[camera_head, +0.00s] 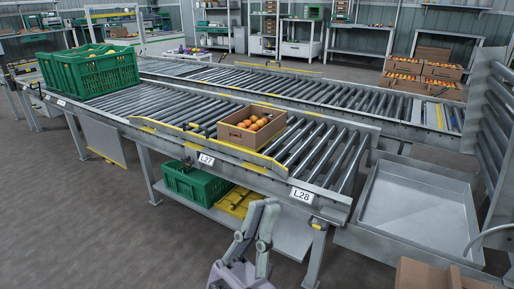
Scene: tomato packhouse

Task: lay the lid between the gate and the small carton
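A small brown carton (242,136) of orange-red tomatoes sits upright on the near roller conveyor, beside its yellow front rail. At the right, a grey frame with rollers (495,125) stands upright by the conveyor's end; I cannot tell whether it is the gate. I cannot make out a lid for certain. My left gripper (267,205) is at the bottom centre, in front of and below the conveyor edge. Its two fingers point up, apart, with nothing between them. It is well short of the carton and touches nothing visible. My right gripper is not in view.
A green crate (106,70) stands at the conveyor's left end. Another green crate (195,186) and yellow items (238,199) lie on the shelf below. A shallow grey tray (415,212) is at right, with brown cardboard (425,275) below. Rollers around the carton are bare.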

